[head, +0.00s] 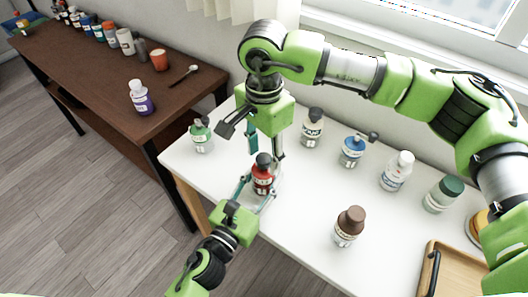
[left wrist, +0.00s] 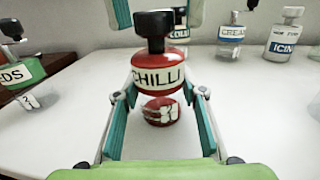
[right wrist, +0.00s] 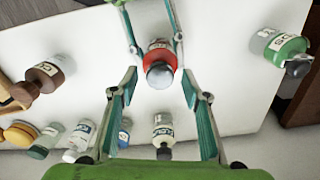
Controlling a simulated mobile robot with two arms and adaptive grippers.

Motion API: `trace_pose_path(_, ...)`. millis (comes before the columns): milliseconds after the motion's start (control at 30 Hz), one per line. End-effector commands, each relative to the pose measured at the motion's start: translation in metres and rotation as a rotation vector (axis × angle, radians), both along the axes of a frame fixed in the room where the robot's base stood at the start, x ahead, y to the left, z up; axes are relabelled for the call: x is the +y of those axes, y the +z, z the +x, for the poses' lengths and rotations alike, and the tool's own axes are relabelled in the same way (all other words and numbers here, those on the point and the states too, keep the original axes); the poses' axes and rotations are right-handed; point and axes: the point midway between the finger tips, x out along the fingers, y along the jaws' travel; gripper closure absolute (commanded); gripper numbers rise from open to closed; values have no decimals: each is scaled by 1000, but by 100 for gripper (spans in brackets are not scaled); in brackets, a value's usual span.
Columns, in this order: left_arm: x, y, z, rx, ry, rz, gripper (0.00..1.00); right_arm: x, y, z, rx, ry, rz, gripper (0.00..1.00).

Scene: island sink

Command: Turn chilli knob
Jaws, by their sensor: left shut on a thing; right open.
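The red chilli bottle (head: 262,182) stands on the white table; its label shows in the left wrist view (left wrist: 155,75). Its dark knob (left wrist: 155,28) is on top, seen from above in the right wrist view (right wrist: 159,75). My left gripper (head: 255,193) comes in low from the front and is shut around the bottle's lower body. My right gripper (head: 265,142) points down from above, open, with its fingers on either side of the knob and apart from it. The right gripper's fingertips also show at the top of the left wrist view.
A green bottle (head: 202,136) stands to the left. White-and-black (head: 312,128), blue (head: 352,150), white (head: 396,171) and brown-capped (head: 348,226) bottles stand to the right. A wooden tray (head: 455,262) is at the right. A brown side table (head: 110,75) holds several jars.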

Motion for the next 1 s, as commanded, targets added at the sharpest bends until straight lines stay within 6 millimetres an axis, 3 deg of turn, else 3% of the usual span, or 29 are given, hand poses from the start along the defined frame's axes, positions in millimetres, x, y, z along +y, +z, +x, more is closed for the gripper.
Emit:
trace_pose_path(267, 0, 0, 0, 0, 0, 0, 86, 0, -2, 0, 0, 0, 0, 57)
trace_pose_path(400, 0, 0, 0, 0, 0, 0, 86, 0, -1, 0, 0, 0, 0, 94)
trace_pose_path(433, 0, 0, 0, 0, 0, 0, 86, 0, -1, 0, 0, 0, 0, 96)
trace_pose_path(667, 0, 0, 0, 0, 0, 0, 86, 0, -1, 0, 0, -34, 0, 96)
trace_pose_path(1000, 0, 0, 0, 0, 0, 1, 86, 0, -1, 0, 0, -371, 0, 96)
